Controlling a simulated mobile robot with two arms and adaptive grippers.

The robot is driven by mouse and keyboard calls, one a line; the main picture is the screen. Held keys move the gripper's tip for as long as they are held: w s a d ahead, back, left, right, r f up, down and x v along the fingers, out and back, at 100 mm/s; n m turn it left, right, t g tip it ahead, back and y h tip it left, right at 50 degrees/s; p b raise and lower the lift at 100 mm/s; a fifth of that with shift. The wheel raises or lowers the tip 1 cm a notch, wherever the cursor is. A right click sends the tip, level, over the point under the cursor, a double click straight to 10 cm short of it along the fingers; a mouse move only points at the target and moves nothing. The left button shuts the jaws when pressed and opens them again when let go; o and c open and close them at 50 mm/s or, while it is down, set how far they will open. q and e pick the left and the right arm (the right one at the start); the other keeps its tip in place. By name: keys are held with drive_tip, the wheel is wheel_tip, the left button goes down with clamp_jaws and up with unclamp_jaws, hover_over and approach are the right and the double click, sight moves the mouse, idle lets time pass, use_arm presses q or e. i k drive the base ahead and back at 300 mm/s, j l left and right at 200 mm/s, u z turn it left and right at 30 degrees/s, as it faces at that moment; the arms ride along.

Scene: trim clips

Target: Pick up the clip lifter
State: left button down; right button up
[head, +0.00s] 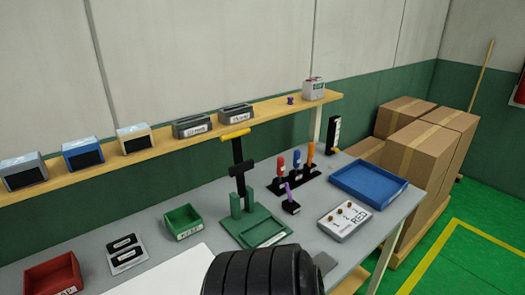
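No label marks the clip lifter, and I cannot tell for sure which tool it is. A rack (300,183) on the table holds upright tools with red (281,161), blue (296,158) and orange (310,153) handles. A purple-handled tool (289,193) stands in a small black holder (291,208) in front of it. A black upright device with a yellow bar on top (236,134) rises from a green base (258,233). Neither of my grippers shows. A dark ribbed shape at the bottom middle hides part of the table.
The grey table (140,219) also bears a blue tray (367,181), a white panel with round knobs (348,221), a green bin (184,221), a red bin (54,277) and a black-and-white block (126,253). A wooden shelf (185,143) with several boxes runs behind. Cardboard boxes (420,145) stand right.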

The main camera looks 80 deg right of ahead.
sight(311, 147)
drive_tip(key=z, duration=3.1)
drive_tip(key=u, duration=0.45)
drive_tip(key=j+u, duration=0.1)
drive_tip(key=u, duration=0.75)
drive_tip(key=j+u, duration=0.1)
drive_tip(key=u, duration=0.8)
drive_tip(key=i+u, duration=0.1)
drive_tip(key=u, duration=0.75)
drive_tip(key=z, duration=3.1)
